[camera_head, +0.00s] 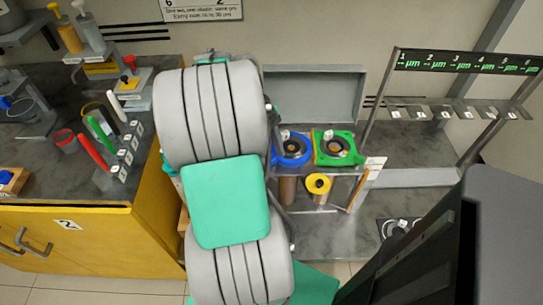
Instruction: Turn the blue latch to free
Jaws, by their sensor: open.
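A blue round fixture (306,154) with a dark and metallic centre and a small white tag sits on a low stand, right of my arm. It is the most latch-like blue thing in view, but I cannot tell which way any latch on it is turned. My own grey and green arm fills the middle of the picture and comes close to its left side. My gripper's fingers do not show; the arm links hide the end of the arm.
A green fixture (352,157) adjoins it on the right. A yellow ring (318,182) sits below. Red, green and white rods (92,152) stand on the left bench. A numbered rack (460,62) stands at right. A grey open bin (315,95) is behind.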

